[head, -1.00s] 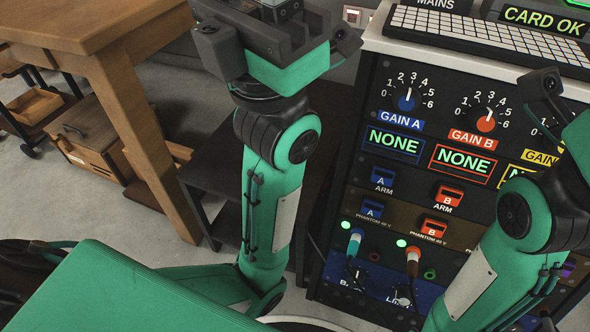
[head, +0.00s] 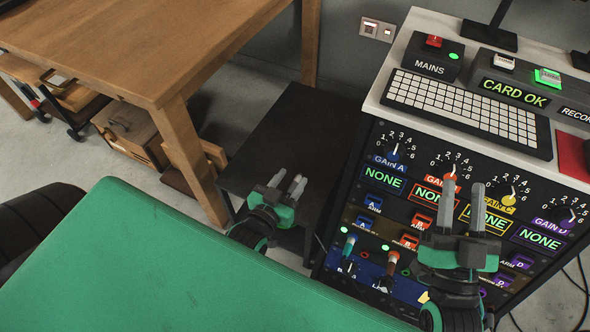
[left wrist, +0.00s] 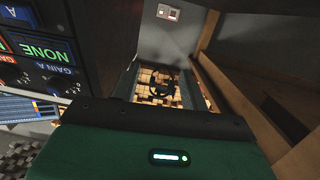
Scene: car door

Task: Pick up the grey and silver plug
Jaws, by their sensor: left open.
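I cannot make out a grey and silver plug in either view. Two plugs sit in the front of the equipment rack in the head view: one teal and white (head: 348,246), one red and white (head: 391,264). My left gripper (head: 287,184) is open and empty, over the low dark table, left of the rack. My right gripper (head: 461,207) has its two grey fingers apart, with nothing seen between them, in front of the rack's knobs and buttons. It hides part of that panel.
The equipment rack (head: 380,214) carries a keyboard (head: 465,106) and a CARD OK display (head: 515,92). A low dark table (head: 290,130) stands between it and a wooden table (head: 130,45). In the left wrist view, a small dark object (left wrist: 166,86) lies on a blocky brown surface.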

